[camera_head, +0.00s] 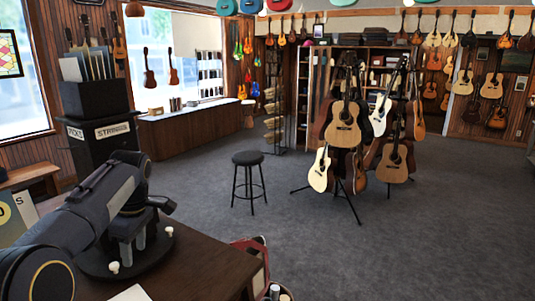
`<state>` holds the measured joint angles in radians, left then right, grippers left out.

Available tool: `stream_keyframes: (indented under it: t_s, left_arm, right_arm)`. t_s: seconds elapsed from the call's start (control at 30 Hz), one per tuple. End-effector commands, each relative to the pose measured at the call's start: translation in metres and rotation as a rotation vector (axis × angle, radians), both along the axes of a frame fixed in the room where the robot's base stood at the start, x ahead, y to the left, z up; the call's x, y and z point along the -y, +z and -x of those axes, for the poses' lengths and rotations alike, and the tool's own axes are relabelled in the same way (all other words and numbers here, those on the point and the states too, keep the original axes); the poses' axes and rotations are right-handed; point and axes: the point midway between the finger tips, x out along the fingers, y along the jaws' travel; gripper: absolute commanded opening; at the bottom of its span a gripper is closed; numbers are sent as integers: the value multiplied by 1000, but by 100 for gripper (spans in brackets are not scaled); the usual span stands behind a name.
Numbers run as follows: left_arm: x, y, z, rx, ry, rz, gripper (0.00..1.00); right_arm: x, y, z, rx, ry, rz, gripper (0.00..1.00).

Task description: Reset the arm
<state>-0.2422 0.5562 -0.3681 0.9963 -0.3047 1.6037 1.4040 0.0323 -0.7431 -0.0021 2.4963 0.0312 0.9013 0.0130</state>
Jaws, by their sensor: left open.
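My left arm comes in from the lower left, dark and bulky, over the front corner of a brown wooden table (195,266). My right arm and right gripper are not in view.
A black stand (98,135) labelled PICKS and STRINGS rises behind my arm. A black stool (248,159) stands on open grey carpet (300,245). A guitar rack (343,125) stands further back. A red-edged item (262,257) is beside the table's right edge.

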Motion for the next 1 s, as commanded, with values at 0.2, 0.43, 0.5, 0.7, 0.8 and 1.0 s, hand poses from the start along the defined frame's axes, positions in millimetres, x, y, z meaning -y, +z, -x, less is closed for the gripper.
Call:
stream_keyframes:
  t_s: [0.2, 0.43, 0.5, 0.7, 0.8, 1.0]
  left_arm:
    - [-6, 0, 65, 81, -276, 167, 45]
    - [26, -14, 169, 290, -727, 274, 45]
    - [42, -24, 201, 359, -861, 267, 45]
    - [84, -65, 272, 509, -1173, 172, 45]
    - [98, -83, 292, 544, -1268, 122, 45]
    - [108, -98, 306, 566, -1340, 78, 45]
  right_arm:
    - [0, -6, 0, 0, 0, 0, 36]
    - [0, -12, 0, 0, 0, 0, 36]
    - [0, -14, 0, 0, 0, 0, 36]
    - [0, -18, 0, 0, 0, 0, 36]
    - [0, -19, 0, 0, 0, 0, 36]
    - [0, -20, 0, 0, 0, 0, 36]
